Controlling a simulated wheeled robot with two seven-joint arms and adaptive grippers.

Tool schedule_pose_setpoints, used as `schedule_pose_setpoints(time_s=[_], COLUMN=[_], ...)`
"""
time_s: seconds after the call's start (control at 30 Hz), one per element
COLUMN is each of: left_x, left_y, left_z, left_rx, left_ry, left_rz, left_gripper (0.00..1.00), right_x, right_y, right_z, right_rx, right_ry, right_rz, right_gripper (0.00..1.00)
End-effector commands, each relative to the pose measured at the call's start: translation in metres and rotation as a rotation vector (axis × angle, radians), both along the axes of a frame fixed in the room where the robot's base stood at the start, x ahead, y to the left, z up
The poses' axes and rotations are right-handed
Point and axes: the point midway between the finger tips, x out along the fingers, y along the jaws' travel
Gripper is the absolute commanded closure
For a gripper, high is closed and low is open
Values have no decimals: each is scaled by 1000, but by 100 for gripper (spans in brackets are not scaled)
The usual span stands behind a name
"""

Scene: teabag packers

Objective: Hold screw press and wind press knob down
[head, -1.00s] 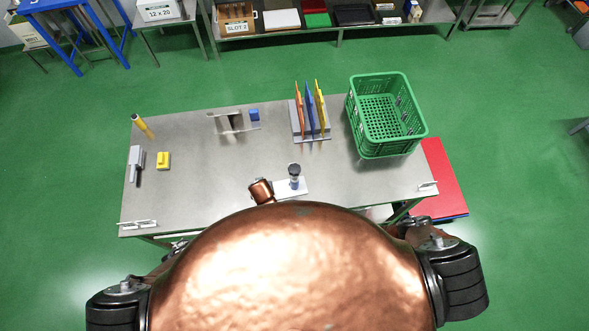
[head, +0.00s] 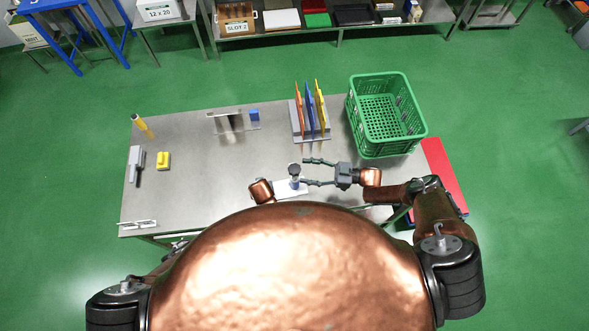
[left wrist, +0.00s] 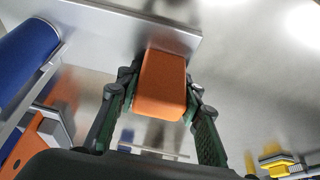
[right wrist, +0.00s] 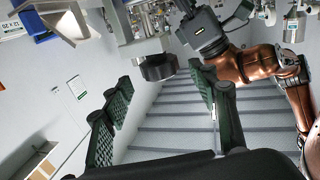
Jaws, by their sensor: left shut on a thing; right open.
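The screw press (head: 295,182) stands at the table's near edge on a white base plate, with its dark round knob (head: 294,168) on top. My right gripper (head: 305,171) is open, reaching in from the right with its fingertips close beside the knob. In the right wrist view the dark knob (right wrist: 155,67) shows ahead, between the open fingertips. My left gripper (left wrist: 158,92) is shut on an orange block (left wrist: 163,82); I cannot tell whether it belongs to the press. In the head view the left fingers are hidden; only the copper wrist shows left of the press.
The steel table (head: 200,190) holds a rack with coloured dividers (head: 310,115), a green crate (head: 360,145), a yellow block (head: 163,160) and a grey tool (head: 136,165). The table's middle left is clear. My left gripper body is close to the knob.

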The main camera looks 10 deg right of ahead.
Motion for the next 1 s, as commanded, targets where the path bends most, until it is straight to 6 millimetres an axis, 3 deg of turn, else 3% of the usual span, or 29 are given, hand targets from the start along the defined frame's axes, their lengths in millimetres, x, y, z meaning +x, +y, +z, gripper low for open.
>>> schedule_pose_setpoints(time_s=[0.13, 0.33, 0.7, 1.0], left_x=[-1, -1, -1, -1], left_y=[0, 0, 0, 0], left_z=[-1, -1, -1, -1], left_rx=[0, 0, 0, 0], left_ry=[1, 1, 1, 2], left_rz=[0, 0, 0, 0], left_gripper=[100, 100, 100, 100], right_x=[7, 12, 14, 14], right_y=[28, 48, 52, 52], right_z=[0, 0, 0, 0], right_rx=[1, 0, -1, 0], right_ry=[-1, -1, -1, -1], right_rz=[2, 0, -1, -1], right_gripper=[46, 46, 46, 66])
